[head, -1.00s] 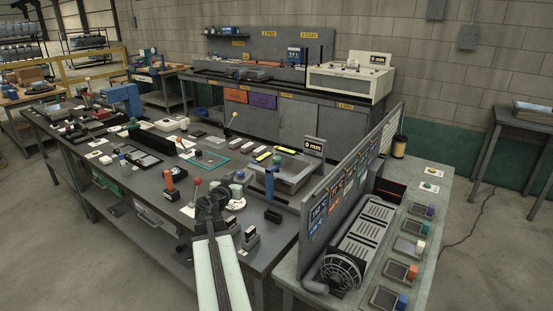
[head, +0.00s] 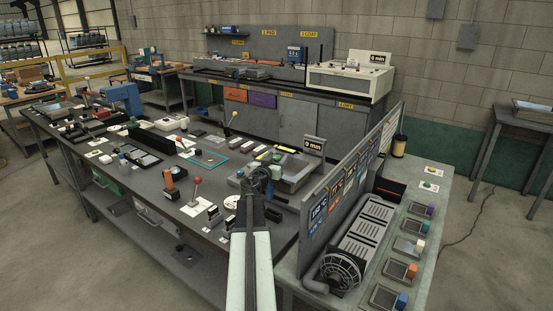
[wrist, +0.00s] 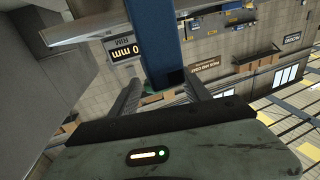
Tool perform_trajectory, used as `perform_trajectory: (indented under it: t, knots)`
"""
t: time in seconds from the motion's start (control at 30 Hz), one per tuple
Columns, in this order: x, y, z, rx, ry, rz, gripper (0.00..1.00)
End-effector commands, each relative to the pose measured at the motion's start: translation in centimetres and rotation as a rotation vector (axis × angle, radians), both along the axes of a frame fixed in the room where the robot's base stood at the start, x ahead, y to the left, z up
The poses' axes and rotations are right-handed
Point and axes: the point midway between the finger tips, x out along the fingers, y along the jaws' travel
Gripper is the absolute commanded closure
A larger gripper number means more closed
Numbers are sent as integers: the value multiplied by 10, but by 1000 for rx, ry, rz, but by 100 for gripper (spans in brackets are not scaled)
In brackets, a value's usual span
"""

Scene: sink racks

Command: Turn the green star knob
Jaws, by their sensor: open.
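I cannot make out a green star knob for certain. A small greenish piece on a white card (head: 429,186) sits at the back of the right bench, too small to tell its shape. My gripper (head: 260,172) is over the right end of the main bench, far to the left of that card. It is open. In the wrist view, a blue post (wrist: 155,40) shows between the two fingers (wrist: 165,88); I cannot tell whether they touch it. My arm and gripper hide part of the bench behind them.
A grey upright panel (head: 345,180) with labels stands right of my gripper, along the right bench. A red-balled lever (head: 196,181) and small blocks stand to the left. A "0 mm" display (head: 313,146) is behind.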

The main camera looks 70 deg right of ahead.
Motion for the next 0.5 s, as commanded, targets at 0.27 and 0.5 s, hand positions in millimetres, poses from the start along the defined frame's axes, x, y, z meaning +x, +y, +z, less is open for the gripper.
perform_trajectory:
  t: [0.27, 0.5]
  knots:
    - [0, -1, 0, 0, 0, 1, 58]
    - [0, 3, 0, 0, 0, 0, 100]
